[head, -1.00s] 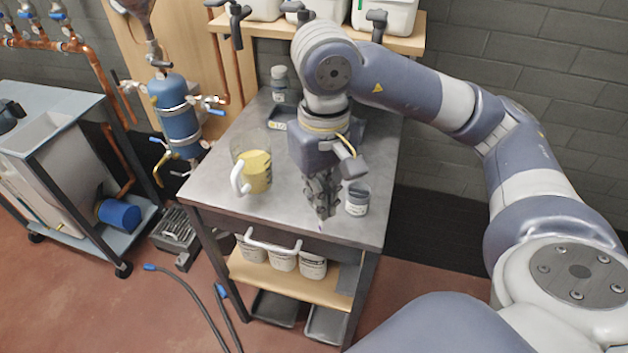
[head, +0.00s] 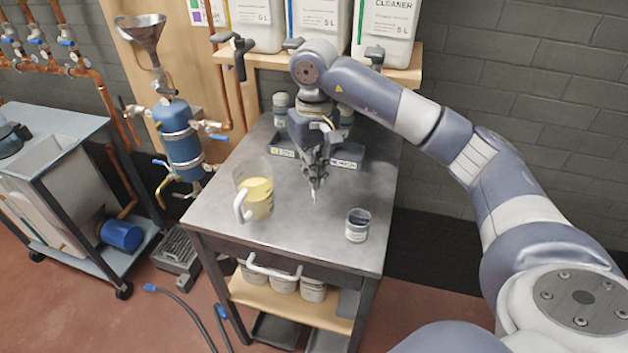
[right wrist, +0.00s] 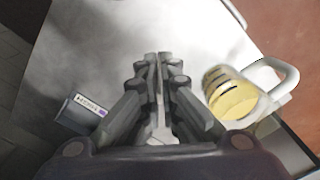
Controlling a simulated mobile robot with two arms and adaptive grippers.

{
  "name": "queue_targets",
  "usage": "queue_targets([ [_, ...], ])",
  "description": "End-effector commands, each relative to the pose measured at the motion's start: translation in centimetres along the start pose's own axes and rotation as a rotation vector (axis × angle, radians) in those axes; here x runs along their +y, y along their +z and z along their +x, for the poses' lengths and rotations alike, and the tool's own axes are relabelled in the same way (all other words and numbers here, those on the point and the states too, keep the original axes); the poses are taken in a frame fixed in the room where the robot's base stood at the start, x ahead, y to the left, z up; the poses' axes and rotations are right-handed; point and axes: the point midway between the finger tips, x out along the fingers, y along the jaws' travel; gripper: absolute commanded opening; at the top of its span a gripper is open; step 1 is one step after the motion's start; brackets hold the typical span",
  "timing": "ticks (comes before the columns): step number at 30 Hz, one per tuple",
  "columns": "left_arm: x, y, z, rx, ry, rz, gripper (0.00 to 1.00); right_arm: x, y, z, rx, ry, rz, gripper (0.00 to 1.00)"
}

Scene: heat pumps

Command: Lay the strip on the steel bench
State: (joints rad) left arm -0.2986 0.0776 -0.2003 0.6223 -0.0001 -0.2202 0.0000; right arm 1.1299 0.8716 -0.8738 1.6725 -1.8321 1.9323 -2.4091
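My right gripper (head: 314,182) points down over the middle of the steel bench (head: 310,235), in front of the small labelled trays. Its fingers look nearly closed on a thin pale strip (head: 315,196), of which only a small end shows below the fingertips. In the right wrist view the fingers (right wrist: 158,58) are close together, with the bare bench (right wrist: 120,30) beyond them; the strip is hard to make out there. I cannot tell whether the strip's end touches the bench. My left gripper is out of view.
A clear jug with yellow liquid (head: 258,205) stands left of the gripper, and a small jar (head: 357,227) stands to the right and nearer. Dark trays (head: 347,152) and jars are behind. White canisters (head: 386,25) stand on the shelf above. The bench's front is clear.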

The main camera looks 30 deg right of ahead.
Motion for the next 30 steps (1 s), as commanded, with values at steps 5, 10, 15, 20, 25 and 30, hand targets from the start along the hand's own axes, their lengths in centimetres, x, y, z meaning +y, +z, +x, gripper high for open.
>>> queue_targets([
  [5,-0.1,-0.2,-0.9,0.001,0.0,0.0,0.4,0.0,0.2,2.4,-0.006,0.0,-0.001,0.0],
  [10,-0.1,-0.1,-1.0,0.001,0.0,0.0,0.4,0.0,0.1,3.3,-0.002,0.001,-0.001,0.0],
  [15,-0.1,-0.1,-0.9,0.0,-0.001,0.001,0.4,0.0,0.1,3.3,-0.001,0.0,-0.001,0.0],
  [20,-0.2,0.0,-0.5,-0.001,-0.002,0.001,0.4,0.0,0.1,3.6,-0.001,0.0,-0.001,0.07],
  [25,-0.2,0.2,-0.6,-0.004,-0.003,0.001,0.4,0.0,0.1,3.6,-0.001,0.0,0.0,0.25],
  [30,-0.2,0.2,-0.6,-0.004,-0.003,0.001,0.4,0.0,0.1,3.6,-0.001,0.0,0.0,0.25],
])
